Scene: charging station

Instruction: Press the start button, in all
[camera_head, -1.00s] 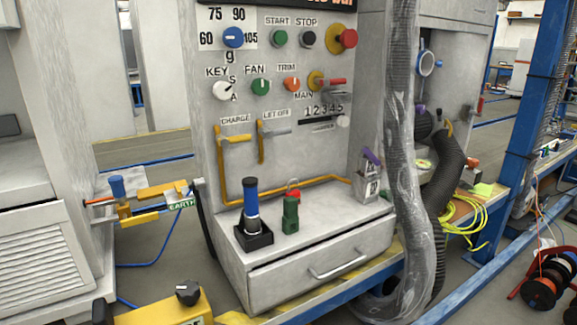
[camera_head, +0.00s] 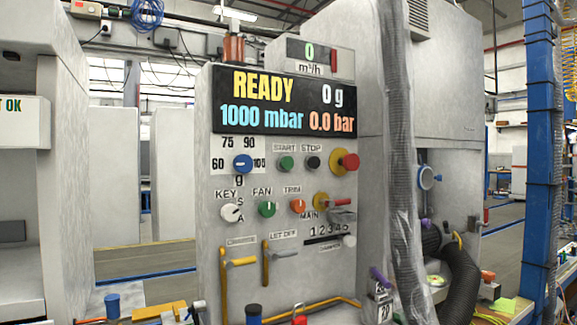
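The green start button (camera_head: 286,163) sits on the upright grey control panel (camera_head: 209,200), under the label START. A black stop button (camera_head: 313,163) is just to its right. A large red mushroom button (camera_head: 350,162) on a yellow collar is farther right. The display (camera_head: 284,102) above reads READY, 0 g, 1000 mbar and 0.0 bar. Neither of my grippers is in view, and nothing covers the start button.
A blue dial (camera_head: 243,164) is left of the start button. The key switch (camera_head: 232,212), green fan knob (camera_head: 267,209) and orange trim knob (camera_head: 298,206) are below. A wrapped grey hose (camera_head: 401,150) hangs right of the panel. Yellow levers (camera_head: 240,261) are lower down.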

